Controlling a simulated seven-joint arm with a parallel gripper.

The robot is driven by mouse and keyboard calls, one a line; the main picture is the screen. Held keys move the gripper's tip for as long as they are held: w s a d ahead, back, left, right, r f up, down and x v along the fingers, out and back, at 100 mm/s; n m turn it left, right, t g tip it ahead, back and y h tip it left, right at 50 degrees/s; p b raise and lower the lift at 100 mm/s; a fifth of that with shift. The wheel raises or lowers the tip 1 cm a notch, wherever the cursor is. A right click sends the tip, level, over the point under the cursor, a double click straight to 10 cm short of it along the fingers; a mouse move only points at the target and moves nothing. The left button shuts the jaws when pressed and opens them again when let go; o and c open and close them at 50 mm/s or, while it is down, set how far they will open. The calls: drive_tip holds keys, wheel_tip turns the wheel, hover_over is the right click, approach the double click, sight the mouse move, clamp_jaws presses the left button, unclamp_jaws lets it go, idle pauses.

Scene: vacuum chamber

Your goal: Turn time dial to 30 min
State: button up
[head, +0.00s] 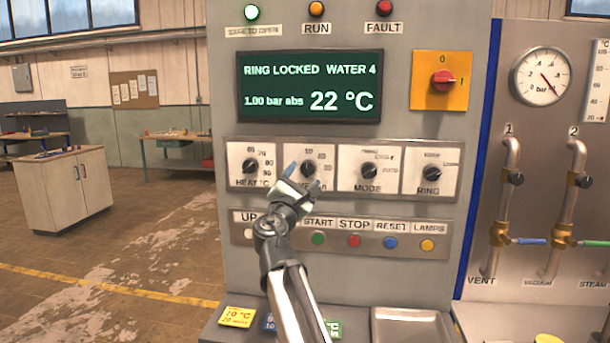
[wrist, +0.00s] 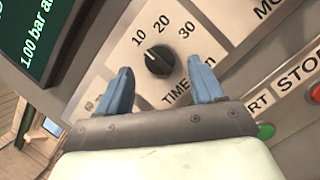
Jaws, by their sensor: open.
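The time dial (wrist: 160,60) is a black round knob on a white plate marked 10, 20 and 30. Its white pointer mark points to the upper left in the wrist view, on the side of the 10. In the head view the time dial (head: 307,169) is partly covered by my gripper (head: 301,178). In the wrist view my gripper (wrist: 159,78) is open and empty, with one blue finger on each side of the dial's lower part. A gap shows between each finger and the knob. Whether the fingertips reach the plate is unclear.
The heat dial (head: 249,166) is to the left, the mode dial (head: 369,171) and ring dial (head: 437,173) to the right. A row of buttons, including a green start button (head: 318,238), lies below. The display (head: 310,87) is above, reading RING LOCKED, WATER 4.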

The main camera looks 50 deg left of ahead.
sight(307, 169)
drive_tip(key=shift+x, duration=1.35)
drive_tip(key=shift+c, duration=0.4)
drive_tip(key=c, duration=1)
drive_tip(key=shift+o, duration=0.2)
